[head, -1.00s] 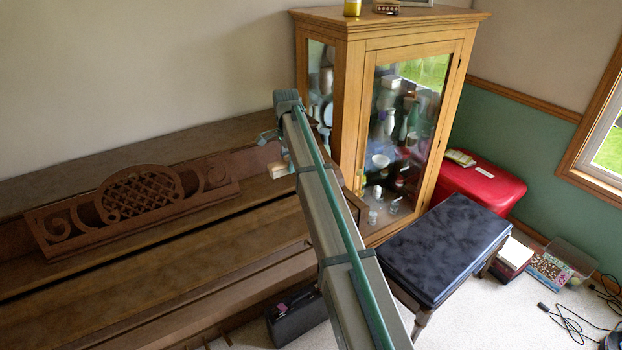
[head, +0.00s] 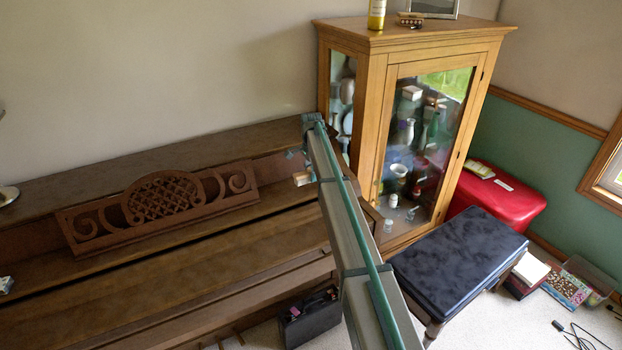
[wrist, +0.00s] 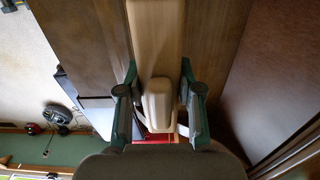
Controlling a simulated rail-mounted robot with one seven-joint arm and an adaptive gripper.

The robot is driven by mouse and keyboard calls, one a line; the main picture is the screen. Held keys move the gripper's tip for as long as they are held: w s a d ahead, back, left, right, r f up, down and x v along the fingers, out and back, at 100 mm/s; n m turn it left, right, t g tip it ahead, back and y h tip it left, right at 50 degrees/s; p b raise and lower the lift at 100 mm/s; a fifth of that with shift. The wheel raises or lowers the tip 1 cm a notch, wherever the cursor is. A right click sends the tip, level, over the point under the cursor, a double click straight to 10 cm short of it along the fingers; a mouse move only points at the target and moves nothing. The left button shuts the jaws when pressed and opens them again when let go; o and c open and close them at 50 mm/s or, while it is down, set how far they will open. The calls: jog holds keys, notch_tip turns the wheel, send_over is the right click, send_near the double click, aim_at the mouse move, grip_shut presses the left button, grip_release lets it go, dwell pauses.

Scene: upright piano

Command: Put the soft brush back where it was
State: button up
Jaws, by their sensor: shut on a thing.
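The soft brush shows as a pale wooden block (head: 302,178) at the right end of the piano in the head view. In the wrist view its pale wooden body (wrist: 155,28) lies between the fingers, with a narrower rounded block (wrist: 158,105) nearer the camera. My gripper (wrist: 158,72) is shut on the brush, a fingertip at each side. In the head view my gripper (head: 298,164) is partly hidden by my arm. I see no bristles. I cannot tell whether the brush touches the piano ledge.
The brown piano (head: 200,245) has a carved music panel (head: 160,200). A glass-front wooden cabinet (head: 430,130) stands close to the right. A dark padded bench (head: 460,258), a red chest (head: 495,200) and a black case (head: 310,318) stand on the floor.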

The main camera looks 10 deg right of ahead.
jog(key=shift+w+f, duration=0.3)
jog(key=shift+w, duration=0.05)
notch_tip(320, 180, down, 3)
jog(key=shift+w+r+p, duration=0.1)
jog(key=shift+w+p, duration=0.05)
jog(key=shift+p, duration=1.05)
jog(key=shift+f, duration=0.4)
jog(key=shift+f, duration=0.15)
jog(key=o, duration=1.1)
notch_tip(320, 180, up, 12)
jog(key=b, duration=0.4)
jog(key=shift+r, duration=0.2)
